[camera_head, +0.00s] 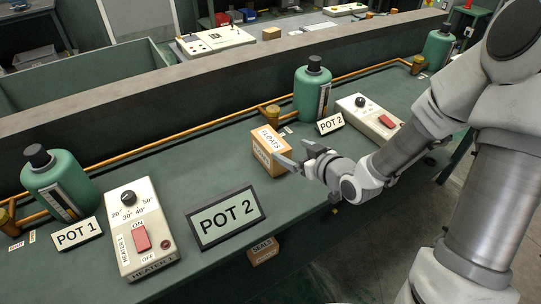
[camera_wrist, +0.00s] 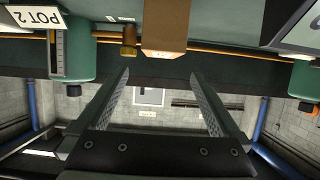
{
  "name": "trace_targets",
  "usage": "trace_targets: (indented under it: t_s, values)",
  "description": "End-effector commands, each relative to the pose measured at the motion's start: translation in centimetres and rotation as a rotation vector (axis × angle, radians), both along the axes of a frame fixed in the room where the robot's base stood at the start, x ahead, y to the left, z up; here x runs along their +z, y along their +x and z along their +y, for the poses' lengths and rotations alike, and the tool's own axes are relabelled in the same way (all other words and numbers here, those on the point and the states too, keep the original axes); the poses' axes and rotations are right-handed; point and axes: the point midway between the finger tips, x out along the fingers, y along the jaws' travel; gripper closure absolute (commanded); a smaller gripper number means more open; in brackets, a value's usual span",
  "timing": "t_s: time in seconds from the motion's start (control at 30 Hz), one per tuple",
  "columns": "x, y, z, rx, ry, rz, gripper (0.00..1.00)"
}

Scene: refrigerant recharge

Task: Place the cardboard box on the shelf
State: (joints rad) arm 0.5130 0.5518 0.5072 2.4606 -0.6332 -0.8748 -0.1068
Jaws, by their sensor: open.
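A cardboard box (camera_head: 270,150) labelled "FLOATS" sits on the green bench, left of the POT 2 canister. My gripper (camera_head: 294,158) is open and empty at the box's right side, overlapping its edge in the head view. In the wrist view the box (camera_wrist: 164,28) appears at the top, beyond and between my two spread fingertips (camera_wrist: 160,78), not between the fingers. A second cardboard box (camera_head: 263,250), labelled "SEALS", shows below the bench's front edge; the surface under it is mostly hidden. I cannot tell which surface is the shelf.
The green POT 2 canister (camera_head: 313,92) and a heater box (camera_head: 368,116) stand near my arm. A POT 2 sign (camera_head: 227,217), heater 1 (camera_head: 140,228) and the POT 1 canister (camera_head: 58,183) stand to the left. A copper pipe (camera_head: 190,131) runs along the back.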

Motion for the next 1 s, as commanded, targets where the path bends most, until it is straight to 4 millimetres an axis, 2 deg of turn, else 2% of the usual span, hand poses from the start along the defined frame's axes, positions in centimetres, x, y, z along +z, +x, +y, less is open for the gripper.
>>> trace_targets:
  t_s: [0.1, 0.3, 0.53, 0.8, 1.0]
  values:
    - [-1.2, 2.1, 1.5, 0.002, 0.002, 0.0, 0.0]
    - [-2.3, 4.5, 3.1, 0.002, 0.001, 0.0, 0.0]
    - [-2.9, 5.7, 4.1, 0.001, 0.001, 0.001, 0.0]
    - [-4.2, 8.5, 6.2, 0.001, 0.002, 0.0, 0.0]
    - [-4.4, 8.9, 6.4, -0.001, 0.0, 0.0, 0.0]
